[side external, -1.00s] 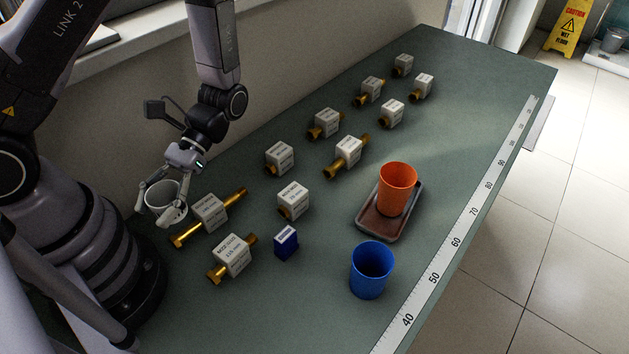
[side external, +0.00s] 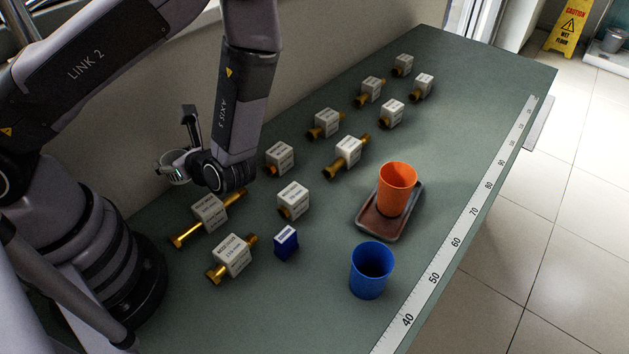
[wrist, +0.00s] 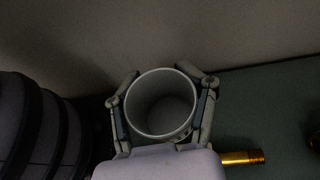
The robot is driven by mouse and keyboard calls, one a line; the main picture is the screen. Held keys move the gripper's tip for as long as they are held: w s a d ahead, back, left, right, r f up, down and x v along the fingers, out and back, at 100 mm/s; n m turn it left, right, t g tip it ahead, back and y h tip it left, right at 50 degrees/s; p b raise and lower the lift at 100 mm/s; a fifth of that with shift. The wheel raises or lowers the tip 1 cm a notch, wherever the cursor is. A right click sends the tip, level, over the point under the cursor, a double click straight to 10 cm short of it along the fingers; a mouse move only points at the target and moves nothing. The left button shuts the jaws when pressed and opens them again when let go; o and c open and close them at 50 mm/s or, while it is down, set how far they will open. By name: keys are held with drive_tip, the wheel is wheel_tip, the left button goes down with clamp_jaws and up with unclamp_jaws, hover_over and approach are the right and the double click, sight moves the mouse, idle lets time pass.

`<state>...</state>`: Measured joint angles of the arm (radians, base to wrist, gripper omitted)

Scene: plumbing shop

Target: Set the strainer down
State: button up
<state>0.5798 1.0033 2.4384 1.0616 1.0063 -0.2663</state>
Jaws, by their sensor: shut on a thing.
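My gripper (wrist: 161,90) is shut on a pale grey cup (wrist: 164,115), one finger on each side of it, and the wrist view looks into its empty-looking inside. In the side view the cup (side external: 172,166) is near the wall at the table's left end, partly hidden by my wrist. It appears held above the table; contact underneath cannot be seen. I cannot pick out a strainer for certain. Several brass fittings with white labelled blocks stand on the table, the nearest being a long one (side external: 210,212) and a shorter one (side external: 232,255).
An orange cup (side external: 397,187) stands on a brown tray (side external: 372,222). A blue cup (side external: 370,272) and small blue box (side external: 286,242) stand nearer. A measuring strip (side external: 457,243) runs along the table's right edge. The wall (side external: 310,75) is close behind my gripper.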

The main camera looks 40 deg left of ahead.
drive_tip(key=w+f, duration=0.2)
drive_tip(key=w, duration=0.1)
drive_tip(key=w+a+f, duration=0.1)
drive_tip(key=w+f, duration=0.2)
drive_tip(key=w, duration=0.1)
drive_tip(key=w+a+f, duration=0.1)
drive_tip(key=w+f, duration=0.2)
drive_tip(key=w, duration=0.1)
drive_tip(key=shift+w+f, duration=0.2)
drive_tip(key=shift+f, duration=0.05)
drive_tip(key=shift+w+f, duration=0.15)
drive_tip(key=shift+f, duration=0.75)
drive_tip(key=shift+w+f, duration=0.1)
drive_tip(key=shift+f, duration=0.8)
drive_tip(key=shift+f, duration=0.15)
drive_tip(key=o, duration=0.9)
